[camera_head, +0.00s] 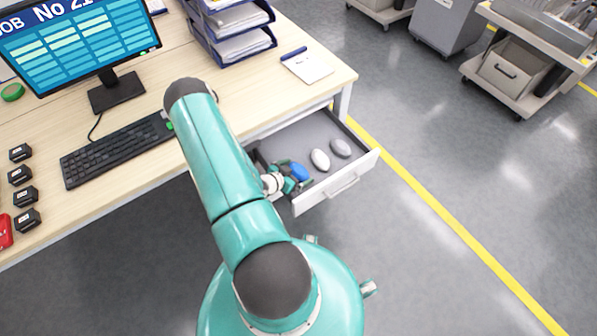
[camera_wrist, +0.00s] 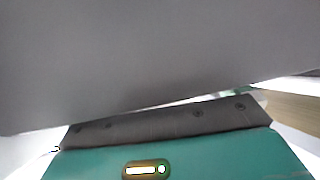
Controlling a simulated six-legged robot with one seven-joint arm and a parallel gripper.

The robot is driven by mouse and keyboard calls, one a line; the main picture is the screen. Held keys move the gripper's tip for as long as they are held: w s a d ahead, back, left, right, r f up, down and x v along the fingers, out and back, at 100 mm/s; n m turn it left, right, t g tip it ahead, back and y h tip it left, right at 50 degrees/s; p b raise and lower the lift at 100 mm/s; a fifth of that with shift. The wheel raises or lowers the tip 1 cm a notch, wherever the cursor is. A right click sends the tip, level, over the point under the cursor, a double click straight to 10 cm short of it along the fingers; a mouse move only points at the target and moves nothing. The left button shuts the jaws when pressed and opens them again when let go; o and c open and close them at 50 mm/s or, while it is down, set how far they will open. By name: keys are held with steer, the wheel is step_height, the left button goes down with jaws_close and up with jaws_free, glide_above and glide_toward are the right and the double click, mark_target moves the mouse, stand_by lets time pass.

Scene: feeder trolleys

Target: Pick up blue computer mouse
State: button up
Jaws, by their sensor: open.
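The blue computer mouse (camera_head: 299,172) lies in the open drawer (camera_head: 345,186) under the desk, toward the drawer's left side. A white mouse (camera_head: 320,159) and a grey mouse (camera_head: 341,148) lie to its right in the same drawer. My gripper (camera_head: 293,178) is at the blue mouse, low in the drawer, with its fingers beside it; whether they touch it I cannot tell. My gripper is open. In the wrist view a grey surface fills most of the picture, and the mouse does not show there.
The drawer's walls and front stand close around my gripper. The desk (camera_head: 240,95) above holds a keyboard (camera_head: 118,149), a monitor (camera_head: 80,45), paper trays (camera_head: 235,30) and a notepad (camera_head: 306,66). The floor right of the drawer is clear up to the trolleys (camera_head: 520,60).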

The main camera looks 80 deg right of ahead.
steer(key=shift+c, duration=0.2)
steer(key=c, duration=0.6)
steer(key=shift+c, duration=0.2)
steer(key=shift+r, duration=0.15)
